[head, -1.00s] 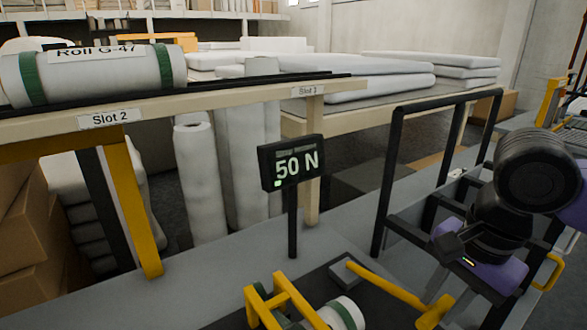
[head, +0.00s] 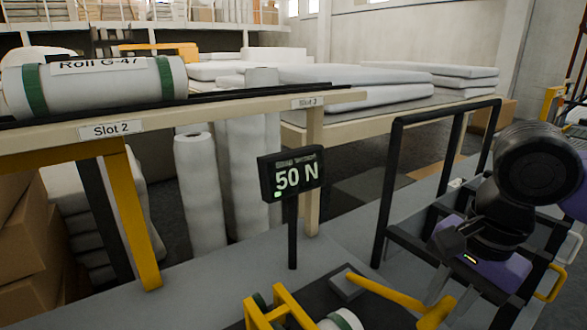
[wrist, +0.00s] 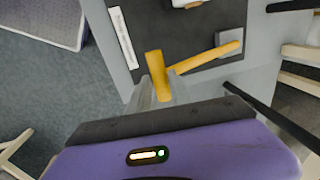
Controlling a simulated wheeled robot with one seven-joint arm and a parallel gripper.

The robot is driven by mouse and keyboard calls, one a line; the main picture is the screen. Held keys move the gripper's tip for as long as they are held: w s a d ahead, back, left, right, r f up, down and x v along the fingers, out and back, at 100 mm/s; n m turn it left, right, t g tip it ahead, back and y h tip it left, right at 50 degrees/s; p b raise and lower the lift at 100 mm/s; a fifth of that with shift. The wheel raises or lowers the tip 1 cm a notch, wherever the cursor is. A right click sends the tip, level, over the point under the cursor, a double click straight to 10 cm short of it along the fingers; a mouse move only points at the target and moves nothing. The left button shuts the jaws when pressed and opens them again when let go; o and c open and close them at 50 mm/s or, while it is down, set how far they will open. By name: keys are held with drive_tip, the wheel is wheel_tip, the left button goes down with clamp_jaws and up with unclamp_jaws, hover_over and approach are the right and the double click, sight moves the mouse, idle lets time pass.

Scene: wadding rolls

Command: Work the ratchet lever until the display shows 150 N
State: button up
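The display (head: 291,174) on a black post reads 50 N, with a small green light at its lower left. The yellow ratchet lever (head: 390,291) runs from a grey block to a crosswise handle at lower right. In the wrist view the lever (wrist: 208,57) ends in that upright yellow handle (wrist: 154,68). My gripper (head: 440,298) has a purple body; its grey fingertips (wrist: 158,90) sit close on both sides of the handle and appear shut on it. The fingertips partly hide the handle's lower end.
A yellow frame (head: 277,308) and a partly cut-off white roll (head: 342,321) stand left of the lever. A black rail frame (head: 385,190) rises behind it. Roll G-47 (head: 110,84) lies on the shelf above Slot 2. Grey bench surface (head: 225,285) is clear at left.

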wheel_tip(320, 180, up, 7)
drive_tip(key=w+a+p, duration=0.1)
drive_tip(key=w+p, duration=0.1)
drive_tip(key=p, duration=0.1)
drive_tip(key=shift+a, duration=0.2)
drive_tip(key=shift+f, duration=0.15)
idle(0.8)
